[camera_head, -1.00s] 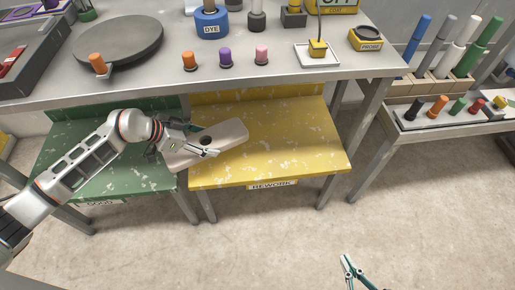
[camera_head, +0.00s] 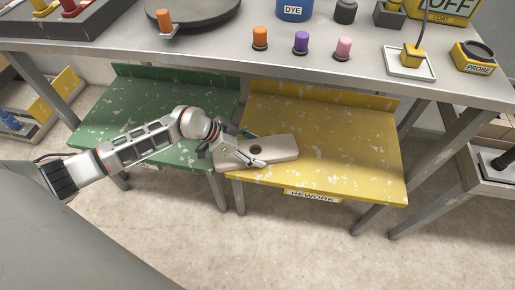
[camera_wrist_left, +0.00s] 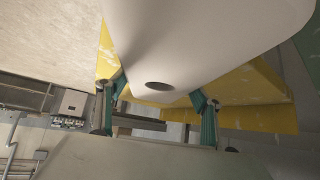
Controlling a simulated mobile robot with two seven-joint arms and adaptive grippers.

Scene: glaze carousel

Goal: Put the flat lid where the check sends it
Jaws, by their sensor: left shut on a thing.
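The flat lid (camera_head: 282,148) is a pale beige, rounded slab with a dark round hole. My left gripper (camera_head: 250,152) is shut on it. The lid reaches over the left part of the yellow shelf (camera_head: 350,155), labelled REWORK. Whether it touches the shelf or hovers cannot be told. Its left end is near the gap beside the green shelf (camera_head: 110,115). In the left wrist view the lid (camera_wrist_left: 200,30) fills the top, with the teal fingers of the gripper (camera_wrist_left: 160,98) on either side of its hole. My right gripper is out of view.
The grey bench (camera_head: 210,50) overhangs both shelves at the back. It carries orange (camera_head: 260,38), purple (camera_head: 301,42) and pink (camera_head: 344,48) plugs, a dark turntable (camera_head: 205,18) and a probe block (camera_head: 474,56). The right part of the yellow shelf is bare.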

